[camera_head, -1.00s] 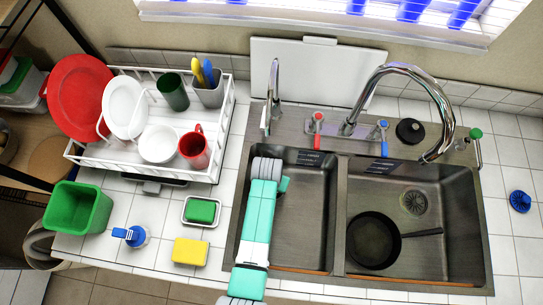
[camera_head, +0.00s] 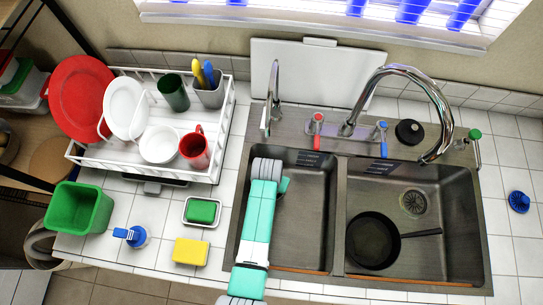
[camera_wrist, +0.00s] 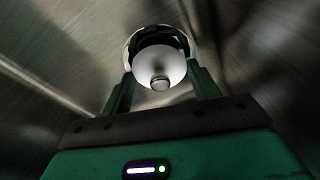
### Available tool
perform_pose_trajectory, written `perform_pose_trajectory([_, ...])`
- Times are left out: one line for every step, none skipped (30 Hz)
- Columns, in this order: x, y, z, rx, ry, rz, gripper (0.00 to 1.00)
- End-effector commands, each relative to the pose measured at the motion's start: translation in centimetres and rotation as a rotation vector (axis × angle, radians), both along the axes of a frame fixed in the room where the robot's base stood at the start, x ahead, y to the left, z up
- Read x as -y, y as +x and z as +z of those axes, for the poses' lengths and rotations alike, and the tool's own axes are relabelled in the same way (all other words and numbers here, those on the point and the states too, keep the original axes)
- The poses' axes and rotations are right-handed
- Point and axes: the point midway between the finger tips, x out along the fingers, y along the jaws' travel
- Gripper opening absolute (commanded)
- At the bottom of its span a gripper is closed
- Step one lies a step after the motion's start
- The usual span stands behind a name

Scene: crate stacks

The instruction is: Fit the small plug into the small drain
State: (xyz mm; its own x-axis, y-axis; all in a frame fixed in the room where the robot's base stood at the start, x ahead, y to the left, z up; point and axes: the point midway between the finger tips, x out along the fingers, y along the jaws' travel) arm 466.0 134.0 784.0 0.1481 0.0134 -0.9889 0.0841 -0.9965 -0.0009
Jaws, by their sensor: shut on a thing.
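The small plug, a pale round disc with a small knob (camera_wrist: 160,72), is between the two fingers of my gripper (camera_wrist: 159,84) in the wrist view. My gripper is shut on it. The small drain (camera_wrist: 133,42) shows as a bright ring around and behind the plug's far edge. The plug overlaps the drain opening; I cannot tell how deep it sits. In the head view my gripper is down in the left basin (camera_head: 312,215), and my arm hides its fingertips, the plug and the small drain.
The right basin (camera_head: 445,255) holds a black pan (camera_head: 372,240) and a larger drain (camera_head: 413,203). A black round stopper (camera_head: 410,131) sits behind it. A faucet (camera_head: 440,110) arches above. A dish rack (camera_head: 120,150) and sponges stand left. The left basin's right part is clear.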

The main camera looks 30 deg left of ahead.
Motion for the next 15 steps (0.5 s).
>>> perform_pose_trajectory([0.0, 0.0, -0.1, 0.000, 0.000, 0.000, 0.34])
perform_pose_trajectory([0.0, 0.0, -0.1, 0.000, 0.000, 0.000, 0.34])
perform_pose_trajectory([0.0, 0.0, -0.2, 0.000, 0.000, 0.000, 0.34])
perform_pose_trajectory([0.0, 0.0, -0.3, 0.000, 0.000, 0.000, 0.34])
perform_pose_trajectory([0.0, 0.0, -0.4, 0.000, 0.000, 0.000, 0.34])
perform_pose_trajectory([0.0, 0.0, -0.5, 0.000, 0.000, 0.000, 0.34])
perform_pose_trajectory([0.0, 0.0, -0.6, 0.000, 0.000, 0.000, 0.34])
perform_pose_trajectory([0.0, 0.0, -0.6, 0.000, 0.000, 0.000, 0.34])
perform_pose_trajectory([0.0, 0.0, -0.7, 0.001, 0.000, 0.000, 0.34])
perform_pose_trajectory([0.0, 0.0, -0.8, 0.001, 0.000, 0.000, 0.34])
perform_pose_trajectory([0.0, 0.0, -0.9, 0.001, 0.000, 0.000, 0.34])
perform_pose_trajectory([0.0, 0.0, -1.0, 0.001, 0.000, 0.000, 0.34])
perform_pose_trajectory([0.0, 0.0, -1.1, 0.001, 0.000, 0.000, 0.34])
perform_pose_trajectory([0.0, 0.0, -1.1, 0.001, 0.000, 0.000, 0.34])
perform_pose_trajectory([0.0, 0.0, -1.1, 0.001, 0.000, 0.000, 0.62])
